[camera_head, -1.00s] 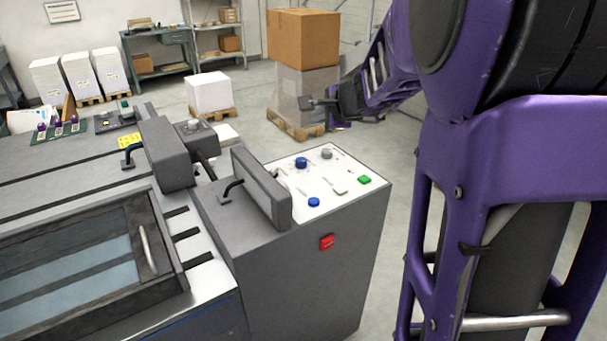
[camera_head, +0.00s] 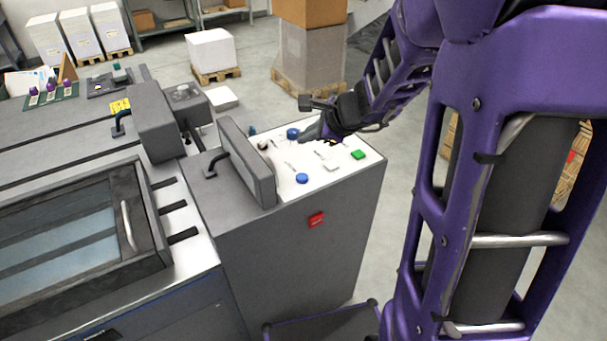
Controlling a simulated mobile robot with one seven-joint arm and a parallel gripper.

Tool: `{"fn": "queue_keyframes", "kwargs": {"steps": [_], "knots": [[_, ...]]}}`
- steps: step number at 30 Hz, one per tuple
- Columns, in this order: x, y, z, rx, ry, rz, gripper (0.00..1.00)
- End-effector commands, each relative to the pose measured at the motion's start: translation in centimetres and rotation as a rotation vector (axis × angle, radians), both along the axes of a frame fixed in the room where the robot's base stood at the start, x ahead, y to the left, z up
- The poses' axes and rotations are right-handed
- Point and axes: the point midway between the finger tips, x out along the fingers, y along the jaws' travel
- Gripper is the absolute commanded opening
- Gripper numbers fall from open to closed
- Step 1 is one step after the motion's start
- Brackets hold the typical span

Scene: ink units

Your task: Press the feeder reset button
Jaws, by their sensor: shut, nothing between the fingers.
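The control panel (camera_head: 327,176) is a white sloped top on a grey cabinet. It carries a blue control (camera_head: 293,133) at the back, a round blue button (camera_head: 302,178) at the front, a white square button (camera_head: 332,166), a green square button (camera_head: 358,154) and a dark knob (camera_head: 263,144) at the left. A red switch (camera_head: 316,220) sits on the cabinet's front face. Labels are too small to read, so I cannot tell which is feeder reset. My gripper (camera_head: 305,137) is shut and empty over the panel's back edge, beside the back blue control. Contact cannot be told. It hides part of the panel.
An upright grey plate (camera_head: 247,162) with a handle stands along the panel's left side. A grey machine with a windowed cover (camera_head: 65,245) lies further left. Pallets with a white stack (camera_head: 212,50) and boxes (camera_head: 308,60) stand behind. Floor right of the cabinet is open.

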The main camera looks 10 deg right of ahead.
Motion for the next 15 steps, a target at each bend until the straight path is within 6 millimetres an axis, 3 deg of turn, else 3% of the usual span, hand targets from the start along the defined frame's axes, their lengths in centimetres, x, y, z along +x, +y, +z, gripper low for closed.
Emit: {"fn": "queue_keyframes", "kwargs": {"steps": [8, 15], "knots": [[0.0, 0.0, -0.4, -0.001, -0.001, 0.0, 0.0], [0.0, 0.0, -2.5, -0.001, 0.0, -0.001, 0.0]]}}
